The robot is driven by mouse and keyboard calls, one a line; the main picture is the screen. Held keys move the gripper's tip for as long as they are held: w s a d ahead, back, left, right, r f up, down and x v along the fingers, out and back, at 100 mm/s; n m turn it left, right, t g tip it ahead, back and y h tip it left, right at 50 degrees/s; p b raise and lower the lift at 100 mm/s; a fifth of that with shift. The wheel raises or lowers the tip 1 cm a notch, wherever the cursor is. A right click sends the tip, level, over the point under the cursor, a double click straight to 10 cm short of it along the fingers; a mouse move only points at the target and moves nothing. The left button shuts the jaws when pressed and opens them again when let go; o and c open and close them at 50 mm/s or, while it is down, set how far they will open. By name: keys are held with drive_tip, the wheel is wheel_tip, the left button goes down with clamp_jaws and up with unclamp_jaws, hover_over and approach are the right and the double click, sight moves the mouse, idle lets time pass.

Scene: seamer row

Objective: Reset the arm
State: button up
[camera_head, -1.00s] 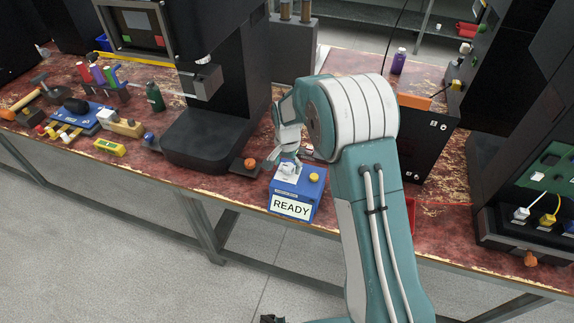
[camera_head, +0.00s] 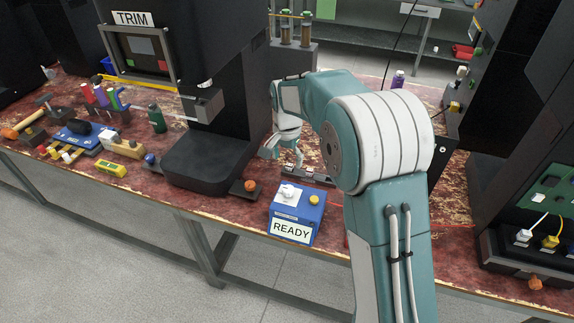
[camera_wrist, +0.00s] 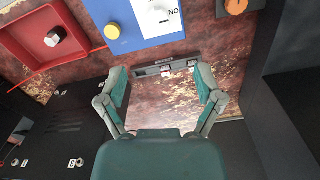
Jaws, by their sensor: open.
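My arm reaches over the bench in the head view, bent at the elbow. My gripper (camera_head: 284,153) hangs above the bench behind the blue box (camera_head: 297,217) marked READY. In the wrist view my gripper (camera_wrist: 165,90) is open, its two fingers wide apart with nothing between them. The blue box (camera_wrist: 128,38) shows at the top of that view, with a yellow button (camera_wrist: 112,32) and a white switch (camera_wrist: 160,8) on its top. A grey metal strip (camera_wrist: 166,68) lies on the bench beyond the fingertips.
A black machine (camera_head: 205,160) marked TRIM stands left of my gripper, with an orange knob (camera_head: 250,186) near its base. Tools and bottles crowd the bench further left. A red tray (camera_wrist: 45,38) with a knob shows in the wrist view. Dark machines stand at right.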

idle(0.4)
drive_tip(key=s+d+r+n+t, duration=0.1)
drive_tip(key=s+d+r+n, duration=0.1)
drive_tip(key=s+d+r, duration=0.35)
drive_tip(key=s+d+r+n+t, duration=0.1)
drive_tip(key=s+d+r+t, duration=0.1)
drive_tip(key=s+r, duration=0.6)
drive_tip(key=s+d+n+t, duration=0.1)
drive_tip(key=s+d+n, duration=0.1)
drive_tip(key=s, duration=0.7)
drive_tip(key=s+d+n+t, duration=0.1)
drive_tip(key=s, duration=0.8)
drive_tip(key=shift+d+r+n+t, duration=0.3)
drive_tip(key=shift+d+n, duration=0.1)
